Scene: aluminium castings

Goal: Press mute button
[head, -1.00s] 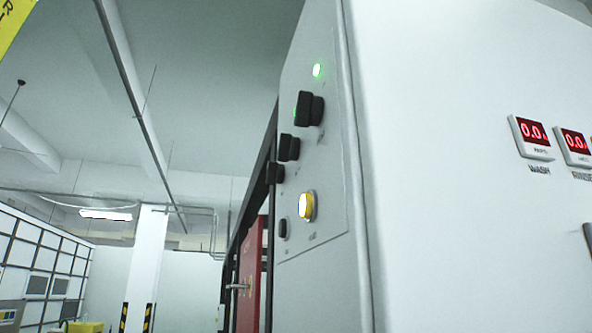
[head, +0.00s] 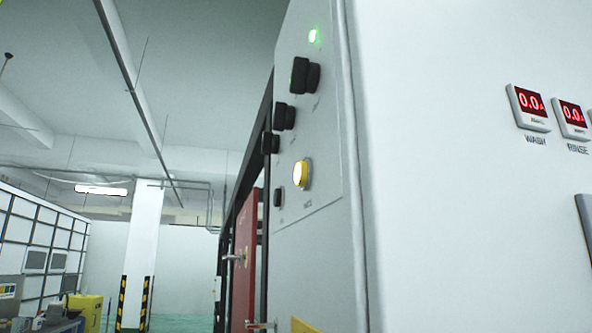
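A round lit button with a yellow rim (head: 301,174) sits low on the grey control panel (head: 325,150) on the side of a white machine. A small label is below it, too small to read for certain. Black knobs (head: 304,76) (head: 284,117) (head: 270,143) and a small black button (head: 278,197) are on the same panel. A green lamp (head: 313,36) glows at the top. No part of my gripper shows.
The white cabinet (head: 440,220) fills the right side, with red digital displays (head: 530,101) (head: 572,114) marked WASH and RINSE. A red door (head: 246,262) stands left of the panel. A striped pillar (head: 142,260) and open floor lie further left.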

